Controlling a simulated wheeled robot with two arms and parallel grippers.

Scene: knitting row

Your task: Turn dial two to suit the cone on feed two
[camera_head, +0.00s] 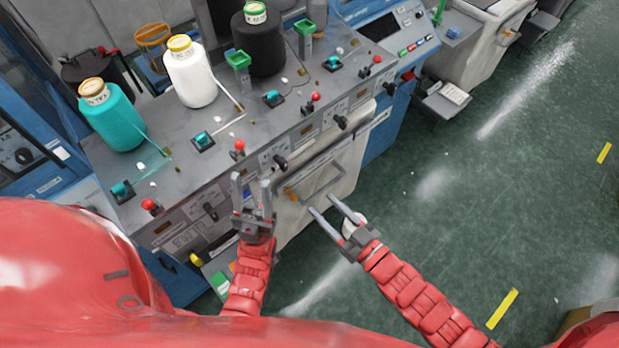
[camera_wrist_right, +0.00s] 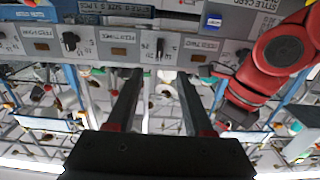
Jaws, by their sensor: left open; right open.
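A white cone (camera_head: 192,75) with a yellow-ringed top stands second from the left on the machine top. A black dial (camera_head: 280,161), second from the left, is on the front panel near it; its setting is too small to read. My left gripper (camera_head: 251,182) is open and empty, in front of the panel to the left of this dial. My right gripper (camera_head: 322,204) is open and empty, below and right of the dial, apart from the panel. In the right wrist view, a dial (camera_wrist_right: 160,48) shows beyond my open fingers (camera_wrist_right: 155,88); I cannot tell its number.
A teal cone (camera_head: 112,115) stands left of the white one and a black cone (camera_head: 259,45) right of it. Other dials (camera_head: 210,211) and red-ball levers (camera_head: 239,145) line the panel. A pale drawer front (camera_head: 325,180) lies below.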

